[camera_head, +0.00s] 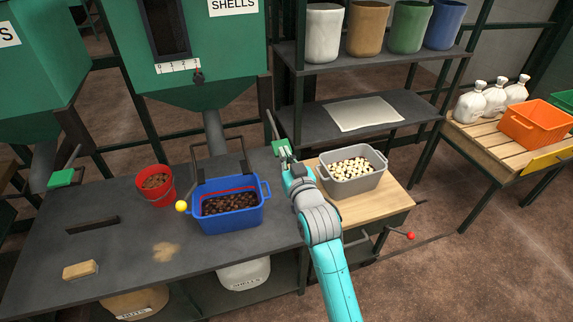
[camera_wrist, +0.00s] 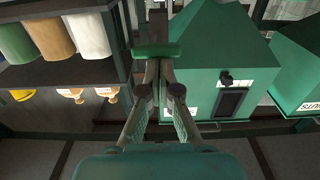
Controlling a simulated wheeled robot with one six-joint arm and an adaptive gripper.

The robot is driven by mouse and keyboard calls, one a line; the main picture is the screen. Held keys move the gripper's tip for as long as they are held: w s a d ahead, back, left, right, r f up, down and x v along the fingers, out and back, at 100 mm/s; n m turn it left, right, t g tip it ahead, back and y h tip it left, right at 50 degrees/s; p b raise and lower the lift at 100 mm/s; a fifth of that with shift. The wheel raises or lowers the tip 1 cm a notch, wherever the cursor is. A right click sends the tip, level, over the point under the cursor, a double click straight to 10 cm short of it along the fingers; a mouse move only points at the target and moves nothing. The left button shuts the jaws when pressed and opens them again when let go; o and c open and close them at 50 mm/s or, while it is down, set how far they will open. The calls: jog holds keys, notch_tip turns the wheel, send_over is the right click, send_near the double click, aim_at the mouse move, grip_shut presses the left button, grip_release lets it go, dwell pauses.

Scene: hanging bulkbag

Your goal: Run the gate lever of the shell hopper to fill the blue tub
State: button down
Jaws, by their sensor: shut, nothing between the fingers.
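The green shell hopper (camera_head: 200,50), labelled SHELLS, hangs at the back, its spout (camera_head: 213,130) above the blue tub. The blue tub (camera_head: 230,220) stands on the dark bench and holds dark brown shells (camera_head: 230,203); a red line shows on its inner wall above them. The gate lever's green handle (camera_head: 281,147) is right of the spout, on a thin rod. My gripper (camera_head: 288,162) is shut and empty, its tips close to the handle. In the wrist view the green handle (camera_wrist: 158,49) lies across just beyond my fingertips (camera_wrist: 158,68); I cannot tell whether they touch.
A red bucket (camera_head: 154,184) and a yellow ball (camera_head: 181,206) are left of the tub. A grey tub (camera_head: 352,182) of pale pieces stands at right. Another green handle (camera_head: 62,178) is at far left. A wooden block (camera_head: 80,270) lies at front left. A shelf rack (camera_head: 385,55) stands behind.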

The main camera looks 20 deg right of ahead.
jog(key=s+f, duration=0.3)
jog(key=s, duration=0.6)
jog(key=shift+s, duration=0.25)
dwell(0.6)
